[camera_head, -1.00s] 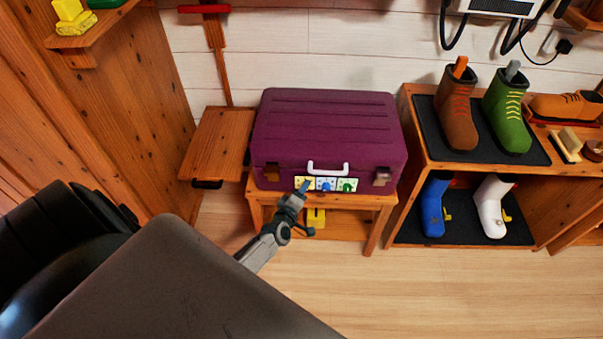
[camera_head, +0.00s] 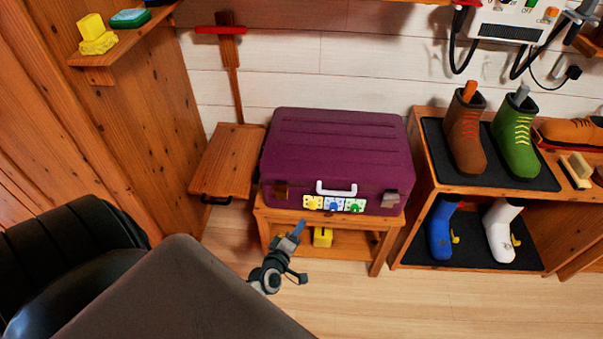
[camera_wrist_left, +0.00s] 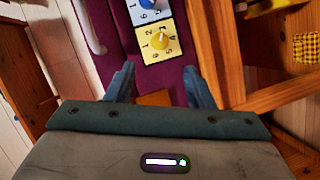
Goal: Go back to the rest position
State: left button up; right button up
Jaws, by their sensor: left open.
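My left gripper (camera_head: 299,233) is in front of the low wooden table, below the purple suitcase (camera_head: 338,152), and apart from it in the head view. In the left wrist view its two fingers (camera_wrist_left: 160,88) stand apart with nothing held between them. The suitcase lies closed on the table and has a white handle. On its front are a yellow, a blue and a green dial; the yellow dial (camera_wrist_left: 160,42) shows just beyond the fingers in the left wrist view. My right gripper is not in view.
The low wooden table (camera_head: 392,224) has a yellow object (camera_head: 322,237) on its lower shelf. A boot rack (camera_head: 415,160) stands to the right, with boots on two levels. A wooden panel (camera_head: 228,160) is left of the suitcase. The floor (camera_head: 450,305) in front is clear.

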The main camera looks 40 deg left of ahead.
pick_arm(q)
jog(key=shift+s, duration=0.25)
dwell(0.3)
jog(key=s+d+f+m+g+h, duration=0.2)
jog(key=s+f+m+g, duration=0.25)
jog(key=s+f, duration=0.4)
jog(key=s+d+f+m+g+h, duration=0.1)
jog(key=s+d+f+m+g, duration=0.15)
jog(key=s+f+m, duration=0.6)
jog(key=s+f+m+g, duration=0.4)
jog(key=s+f+g, duration=0.3)
jog(key=s+f, duration=0.5)
jog(key=s, duration=0.3)
jog(key=shift+s+a+f+p, duration=0.2)
jog(key=shift+a+f+p, duration=0.05)
jog(key=shift+p, duration=0.1)
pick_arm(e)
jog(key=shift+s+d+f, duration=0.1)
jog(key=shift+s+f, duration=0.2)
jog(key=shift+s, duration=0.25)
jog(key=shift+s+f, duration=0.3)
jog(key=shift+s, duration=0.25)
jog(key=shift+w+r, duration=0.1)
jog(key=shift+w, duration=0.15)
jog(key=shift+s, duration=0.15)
